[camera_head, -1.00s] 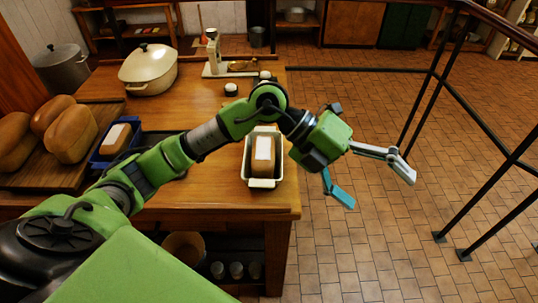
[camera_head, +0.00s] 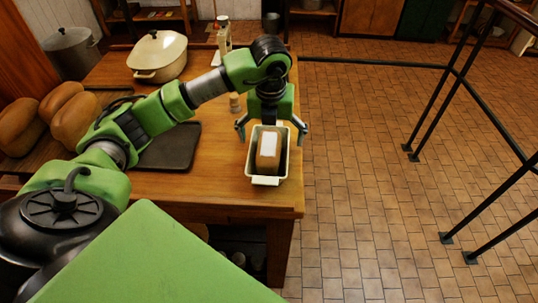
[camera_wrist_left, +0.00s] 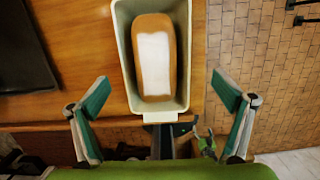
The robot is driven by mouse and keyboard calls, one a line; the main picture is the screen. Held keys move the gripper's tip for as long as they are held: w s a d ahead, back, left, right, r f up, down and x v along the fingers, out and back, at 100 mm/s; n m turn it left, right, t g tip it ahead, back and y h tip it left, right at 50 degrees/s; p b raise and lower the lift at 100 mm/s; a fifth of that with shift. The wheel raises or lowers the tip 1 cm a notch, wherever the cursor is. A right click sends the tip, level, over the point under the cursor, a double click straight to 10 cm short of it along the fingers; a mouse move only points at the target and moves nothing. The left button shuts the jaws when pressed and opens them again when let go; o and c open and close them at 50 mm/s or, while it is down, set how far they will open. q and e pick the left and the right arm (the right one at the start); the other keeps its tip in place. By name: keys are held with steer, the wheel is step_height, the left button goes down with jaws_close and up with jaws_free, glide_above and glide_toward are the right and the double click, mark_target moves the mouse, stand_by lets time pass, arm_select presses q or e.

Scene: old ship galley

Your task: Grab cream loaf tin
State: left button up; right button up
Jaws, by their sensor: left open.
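The cream loaf tin (camera_head: 265,181) stands on the wooden counter near its right edge, with a brown loaf (camera_head: 268,150) bearing a white label inside. The tin (camera_wrist_left: 121,40) also shows in the left wrist view, handle tab toward the gripper. My left gripper (camera_head: 271,131) is open and points down at the tin's far end, one finger to each side of it. In the left wrist view the open fingers (camera_wrist_left: 158,92) are spread wider than the tin. It appears empty, and I cannot tell whether it touches the tin. My right gripper is not in view.
A dark tray (camera_head: 171,150) lies left of the tin. Bread loaves (camera_head: 75,120) sit further left. A cream lidded pot (camera_head: 158,57) stands at the back, beside a grey pot (camera_head: 70,62). Black railings (camera_head: 431,100) cross the tiled floor at right.

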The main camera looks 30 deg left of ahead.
mark_target(269, 144)
arm_select(q)
steer(key=shift+f, duration=0.4)
steer(key=f, duration=0.1)
steer(key=f+p, duration=0.1)
steer(key=f, duration=0.1)
steer(key=a+f+p, duration=0.1)
steer(key=shift+w+a+f, duration=0.1)
steer(key=shift+w+f, duration=0.2)
steer(key=shift+w, duration=0.05)
steer(key=shift+w+f, duration=0.1)
steer(key=shift+f, duration=0.25)
steer(key=shift+r, duration=0.1)
steer(key=c, duration=1.4)
